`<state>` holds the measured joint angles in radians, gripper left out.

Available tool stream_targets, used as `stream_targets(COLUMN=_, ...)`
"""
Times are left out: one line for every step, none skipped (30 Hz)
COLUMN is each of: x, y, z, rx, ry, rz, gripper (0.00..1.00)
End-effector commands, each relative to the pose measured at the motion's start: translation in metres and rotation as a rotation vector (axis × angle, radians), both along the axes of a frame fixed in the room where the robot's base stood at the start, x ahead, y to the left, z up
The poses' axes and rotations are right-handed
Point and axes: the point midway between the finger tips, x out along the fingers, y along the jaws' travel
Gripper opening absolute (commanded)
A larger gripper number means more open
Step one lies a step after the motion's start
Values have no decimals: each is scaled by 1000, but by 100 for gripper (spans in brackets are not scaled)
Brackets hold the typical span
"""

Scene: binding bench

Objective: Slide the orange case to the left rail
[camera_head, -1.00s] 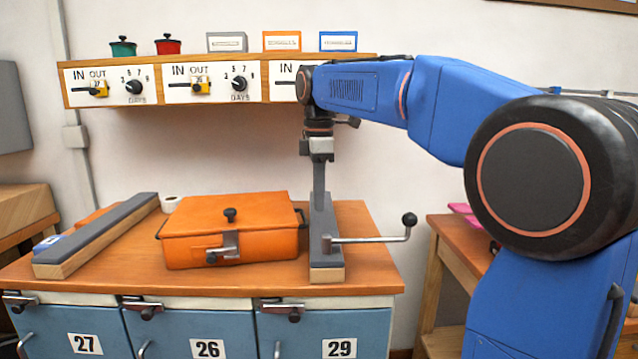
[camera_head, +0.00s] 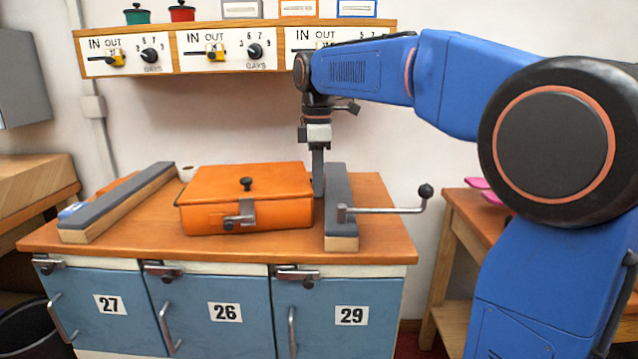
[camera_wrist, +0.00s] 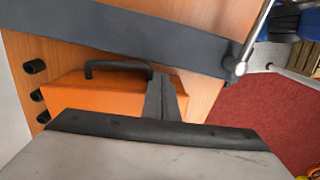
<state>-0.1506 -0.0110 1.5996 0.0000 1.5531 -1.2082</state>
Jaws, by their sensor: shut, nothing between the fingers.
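The orange case (camera_head: 245,212) stands closed on the wooden bench top, with a dark knob on its lid and a latch in front. The left rail (camera_head: 118,203), grey-topped with a wooden base, lies left of it across a strip of bare bench. My gripper (camera_head: 318,188) is shut and empty, pointing down between the case's right side and the right rail (camera_head: 340,205). In the wrist view, the gripper fingers (camera_wrist: 162,92) are at the case's side (camera_wrist: 110,95), beside its black handle (camera_wrist: 118,66). I cannot tell whether they touch it.
A crank handle (camera_head: 395,208) sticks out to the right from the right rail. A shelf with dials (camera_head: 220,50) hangs above the bench. Blue cabinet doors (camera_head: 225,312) are below.

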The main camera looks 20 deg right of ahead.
Motion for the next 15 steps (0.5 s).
stream_targets(x=0, y=1, z=0, rx=0, ry=0, rz=1, gripper=0)
stream_targets(x=1, y=3, z=0, rx=0, ry=0, rz=1, gripper=0)
stream_targets(x=2, y=6, z=0, rx=0, ry=0, rz=2, gripper=0)
stream_targets(x=2, y=10, z=0, rx=0, ry=1, rz=3, gripper=0)
stream_targets(x=3, y=14, z=0, rx=0, ry=1, rz=3, gripper=0)
stream_targets(x=5, y=21, z=0, rx=0, ry=1, rz=4, gripper=0)
stream_targets(x=6, y=26, z=0, rx=0, ry=1, rz=5, gripper=0)
stream_targets(x=7, y=32, z=0, rx=0, ry=0, rz=5, gripper=0)
stream_targets(x=9, y=40, z=0, rx=1, ry=0, rz=5, gripper=0)
stream_targets(x=10, y=46, z=0, rx=1, ry=0, rz=5, gripper=0)
stream_targets(x=11, y=52, z=0, rx=0, ry=0, rz=5, gripper=0)
stream_targets(x=13, y=60, z=-1, rx=0, ry=1, rz=5, gripper=0)
stream_targets(x=15, y=66, z=0, rx=0, ry=0, rz=5, gripper=0)
stream_targets(x=16, y=73, z=0, rx=1, ry=0, rz=5, gripper=0)
stream_targets(x=18, y=81, z=0, rx=1, ry=0, rz=5, gripper=0)
